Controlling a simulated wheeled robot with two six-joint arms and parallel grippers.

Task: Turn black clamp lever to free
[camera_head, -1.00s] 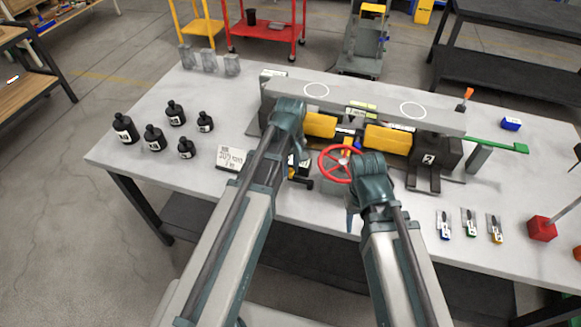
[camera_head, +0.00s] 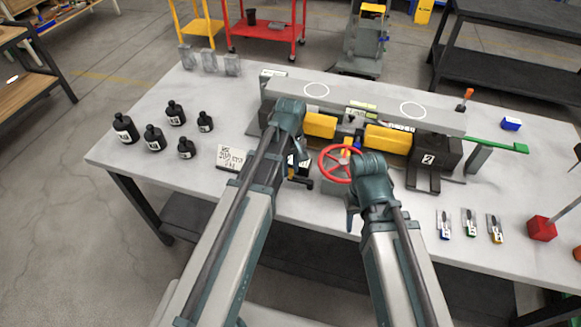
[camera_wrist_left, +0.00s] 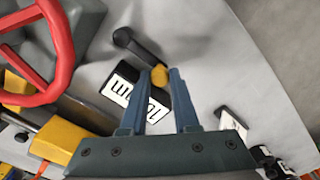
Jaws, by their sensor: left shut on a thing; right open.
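The black clamp lever (camera_wrist_left: 139,47) shows in the left wrist view as a dark rounded bar with a yellow end (camera_wrist_left: 160,76). My left gripper (camera_wrist_left: 160,73) is shut on the lever at that yellow end, one fingertip on each side. In the head view the lever (camera_head: 303,182) shows only in part in front of my left gripper (camera_head: 300,153). A black block with a white label (camera_wrist_left: 135,97) lies beside the lever. My right gripper (camera_head: 352,216) is open, below the red handwheel (camera_head: 325,166), and looks empty.
A long grey beam (camera_head: 360,103) spans the jack, with yellow blocks (camera_head: 388,138) beneath. Several black bottles (camera_head: 153,138) stand at the left. A white card (camera_head: 230,158) stands near my left arm.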

